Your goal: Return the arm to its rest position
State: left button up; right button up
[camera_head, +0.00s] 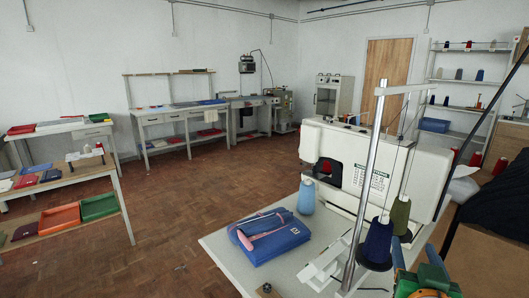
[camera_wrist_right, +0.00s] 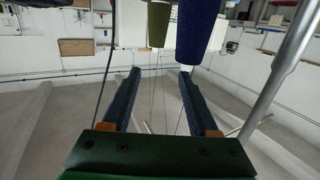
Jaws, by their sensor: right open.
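My right gripper (camera_head: 418,264) is at the bottom right of the head view, close to the thread cones of the sewing machine. In the right wrist view its two dark blue fingers (camera_wrist_right: 160,73) stand well apart with nothing between them. A dark blue cone (camera_head: 377,242) and an olive cone (camera_head: 400,215) stand beyond it. In the wrist view the dark blue cone (camera_wrist_right: 197,30) and olive cone (camera_wrist_right: 158,24) hang in from the top edge. Most of my right arm is out of the head view. My left gripper is not in view.
The white sewing machine (camera_head: 390,165) and a metal thread post (camera_head: 366,180) stand near the gripper. A light blue cone (camera_head: 306,196) and folded blue garments (camera_head: 270,245) are on the white table (camera_head: 222,240). Dark cloth (camera_head: 492,205) lies to the right. Floor is free beyond.

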notch_tip(320, 180, down, 7)
jog(key=a+n+g+y, duration=0.2)
jog(key=s+a+f+n+g+y, duration=0.25)
jog(key=s+a+f+g, duration=0.2)
jog(key=s+f, duration=0.6)
jog(key=s+a+f+n+g+y, duration=0.25)
jog(key=s+f+g, duration=0.35)
jog(key=s+f, duration=0.45)
notch_tip(320, 180, down, 19)
jog(key=s+a+g, duration=0.1)
jog(key=s, duration=0.1)
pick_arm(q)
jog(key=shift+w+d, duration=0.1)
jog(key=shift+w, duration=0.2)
pick_arm(e)
jog(key=s+d+f+g, duration=0.1)
jog(key=s+d+f, duration=0.1)
jog(key=s+f, duration=0.8)
jog(key=shift+s, duration=0.85)
